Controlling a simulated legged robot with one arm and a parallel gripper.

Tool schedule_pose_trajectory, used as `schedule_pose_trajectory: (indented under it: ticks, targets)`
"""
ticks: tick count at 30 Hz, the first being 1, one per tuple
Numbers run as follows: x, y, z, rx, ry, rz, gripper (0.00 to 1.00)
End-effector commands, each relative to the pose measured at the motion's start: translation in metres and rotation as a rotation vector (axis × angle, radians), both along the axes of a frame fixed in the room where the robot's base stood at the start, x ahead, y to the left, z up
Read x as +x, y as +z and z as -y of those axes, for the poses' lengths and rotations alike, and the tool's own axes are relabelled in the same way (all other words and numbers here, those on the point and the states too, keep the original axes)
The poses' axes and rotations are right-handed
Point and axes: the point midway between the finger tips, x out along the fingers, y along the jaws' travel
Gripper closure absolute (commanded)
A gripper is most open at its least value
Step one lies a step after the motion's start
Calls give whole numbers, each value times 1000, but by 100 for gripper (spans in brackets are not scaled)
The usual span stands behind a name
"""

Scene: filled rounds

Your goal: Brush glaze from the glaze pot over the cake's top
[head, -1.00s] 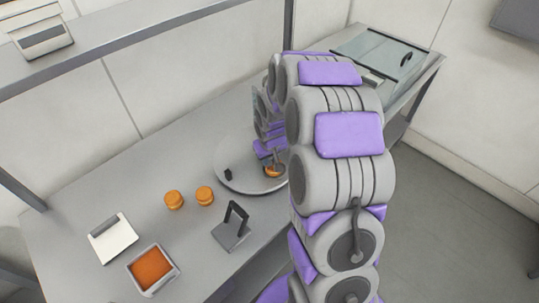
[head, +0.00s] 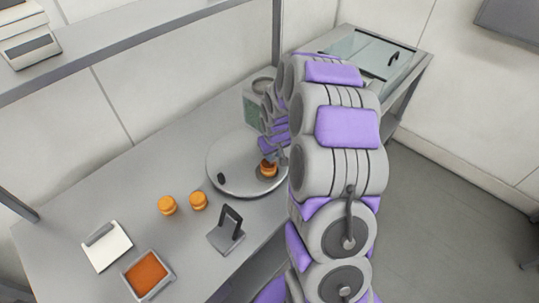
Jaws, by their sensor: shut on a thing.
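A small orange round cake (head: 268,170) sits towards the right side of the round grey turntable (head: 228,162). My gripper (head: 279,155) is low over the turntable, at the cake's upper right edge. My arm hides much of it. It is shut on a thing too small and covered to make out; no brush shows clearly. I cannot tell whether that thing touches the cake. A square pale container (head: 170,279) with orange-brown filling, perhaps the glaze pot, stands at the table's front left.
Two more orange rounds (head: 167,205) (head: 198,200) stand left of the turntable. A grey block with a dark upright handle (head: 226,234) is in front of it. A white board (head: 107,248) lies at left. A greenish box (head: 254,108) stands behind; a shelf (head: 120,50) runs above.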

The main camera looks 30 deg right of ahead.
Motion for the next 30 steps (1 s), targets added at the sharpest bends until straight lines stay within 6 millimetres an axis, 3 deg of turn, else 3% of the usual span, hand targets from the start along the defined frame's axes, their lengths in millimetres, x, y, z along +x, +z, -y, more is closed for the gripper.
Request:
schedule_pose_trajectory:
  ticks: [18,23,30]
  targets:
    - [-15,0,-46,1,2,-6,100]
    - [-17,1,-47,2,-1,-3,100]
    - [-13,1,-33,3,-3,-5,100]
